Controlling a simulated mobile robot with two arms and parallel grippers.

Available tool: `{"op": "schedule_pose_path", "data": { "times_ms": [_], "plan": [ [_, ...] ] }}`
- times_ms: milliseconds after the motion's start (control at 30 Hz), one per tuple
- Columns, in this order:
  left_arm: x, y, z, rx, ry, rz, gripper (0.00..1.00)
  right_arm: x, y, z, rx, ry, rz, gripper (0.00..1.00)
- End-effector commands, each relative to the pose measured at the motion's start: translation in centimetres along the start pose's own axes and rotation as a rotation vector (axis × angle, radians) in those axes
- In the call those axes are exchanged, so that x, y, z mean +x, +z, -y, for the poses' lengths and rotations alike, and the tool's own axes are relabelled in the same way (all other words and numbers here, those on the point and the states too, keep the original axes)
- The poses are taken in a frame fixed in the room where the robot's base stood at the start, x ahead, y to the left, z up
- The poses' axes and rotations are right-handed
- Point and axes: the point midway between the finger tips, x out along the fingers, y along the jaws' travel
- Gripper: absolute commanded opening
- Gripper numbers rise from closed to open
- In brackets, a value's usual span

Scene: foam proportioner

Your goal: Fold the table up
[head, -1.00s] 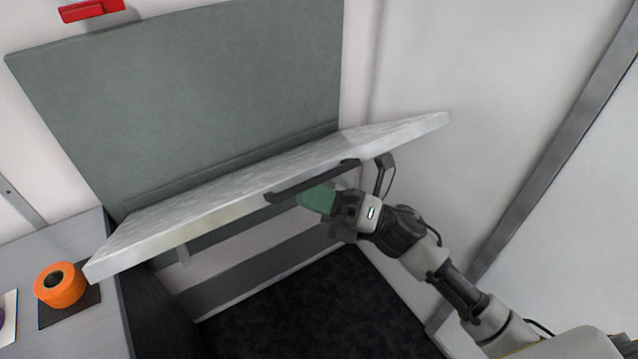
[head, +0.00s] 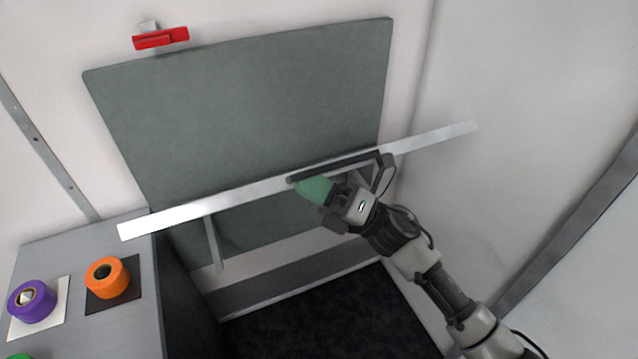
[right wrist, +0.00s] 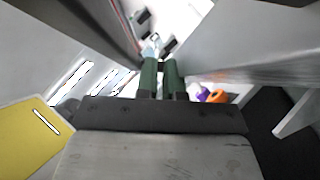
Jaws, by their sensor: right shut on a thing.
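The folding table (head: 180,216) is a pale, hinged slab in front of a grey-green wall panel (head: 245,105). In the head view I see it almost edge-on, as a thin strip rising to the right. The green fingers also show in the right wrist view (right wrist: 161,76), where the grip itself is hard to make out. A red latch (head: 160,38) sits on the wall above the panel. My left gripper is out of view.
A grey counter (head: 60,252) stands at the left, with an orange roll (head: 108,277) and a purple roll (head: 31,301) on it. A support bracket (head: 214,245) shows under the table. The dark floor (head: 330,320) below is clear. A pale wall closes the right side.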

Motion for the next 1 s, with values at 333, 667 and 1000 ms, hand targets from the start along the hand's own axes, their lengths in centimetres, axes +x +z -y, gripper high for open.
{"op": "schedule_pose_path", "data": {
  "times_ms": [333,667,1000],
  "plan": [
    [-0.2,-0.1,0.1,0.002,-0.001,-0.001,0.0,0.5,-0.5,0.1,0.009,-0.003,-0.014,0.0],
    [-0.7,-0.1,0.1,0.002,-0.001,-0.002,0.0,1.1,0.1,-0.1,0.022,-0.015,-0.015,0.0],
    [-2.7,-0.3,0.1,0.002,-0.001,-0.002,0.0,3.7,2.8,-0.5,0.066,-0.064,-0.016,0.0]
  ]
}}
